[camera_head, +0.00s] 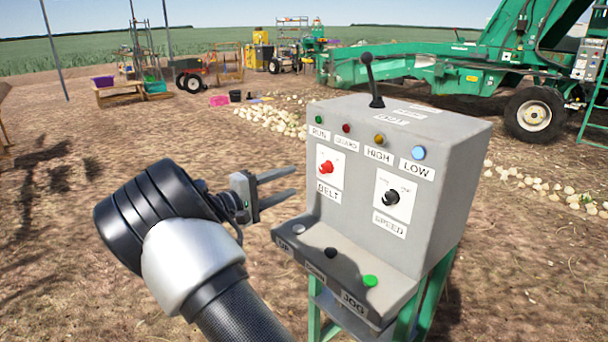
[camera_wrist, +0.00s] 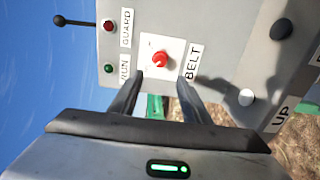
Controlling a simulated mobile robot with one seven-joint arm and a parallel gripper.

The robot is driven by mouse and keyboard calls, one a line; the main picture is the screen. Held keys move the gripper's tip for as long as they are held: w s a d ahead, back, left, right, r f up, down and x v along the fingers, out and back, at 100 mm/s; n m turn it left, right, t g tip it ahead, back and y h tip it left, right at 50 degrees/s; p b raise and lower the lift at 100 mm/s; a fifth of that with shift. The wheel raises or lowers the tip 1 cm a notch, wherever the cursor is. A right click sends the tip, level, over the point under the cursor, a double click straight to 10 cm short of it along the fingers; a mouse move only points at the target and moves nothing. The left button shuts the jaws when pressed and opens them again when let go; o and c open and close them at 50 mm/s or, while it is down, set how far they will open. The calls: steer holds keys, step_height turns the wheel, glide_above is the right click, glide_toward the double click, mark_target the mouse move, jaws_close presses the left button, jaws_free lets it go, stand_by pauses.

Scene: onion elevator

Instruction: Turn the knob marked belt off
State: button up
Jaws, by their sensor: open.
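The red belt knob (camera_head: 326,167) sits on a white plate on the front of a grey control box (camera_head: 460,190), above a label reading BELT. In the wrist view the red knob (camera_wrist: 160,59) shows straight ahead, between and beyond the fingertips. My gripper (camera_head: 295,182) is open and empty, left of the box front, its fingers pointing at the belt plate. In the wrist view my gripper (camera_wrist: 157,85) has one finger on each side of the knob's line. A gap to the knob seems to remain. The plate's small markings are too blurred to read.
A black speed knob (camera_head: 391,197) is right of the belt knob. Above are several coloured lamps, and a black lever (camera_head: 374,85) stands on top. A lower ledge (camera_head: 330,275) carries a white, a black and a green button (camera_head: 369,281). Open soil lies left.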

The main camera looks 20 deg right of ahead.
steer(key=v, duration=0.5)
steer(key=shift+s+a, duration=0.1)
steer(key=shift+a, duration=0.15)
steer(key=s+d+r+m+g+y, duration=0.1)
steer(key=s+d+m+g+y, duration=0.2)
steer(key=s, duration=0.6)
steer(key=s+d+m+g+y, duration=0.1)
steer(key=s+d+g+y, duration=0.1)
steer(key=s+d+y, duration=0.45)
steer(key=s+a+r+t+y, duration=0.2)
steer(key=s+a+y, duration=0.3)
steer(key=s, duration=0.6)
steer(key=s+a+r+t+y, duration=0.2)
steer(key=s+a+t+y, duration=0.1)
steer(key=s+a, duration=0.6)
step_height(320, 180, up, 19)
steer(key=d+p, duration=0.1)
steer(key=p, duration=1.9)
steer(key=shift+s+g, duration=0.3)
steer(key=shift+s, duration=0.2)
steer(key=shift+d+r+h, duration=0.1)
steer(key=shift+h, duration=0.15)
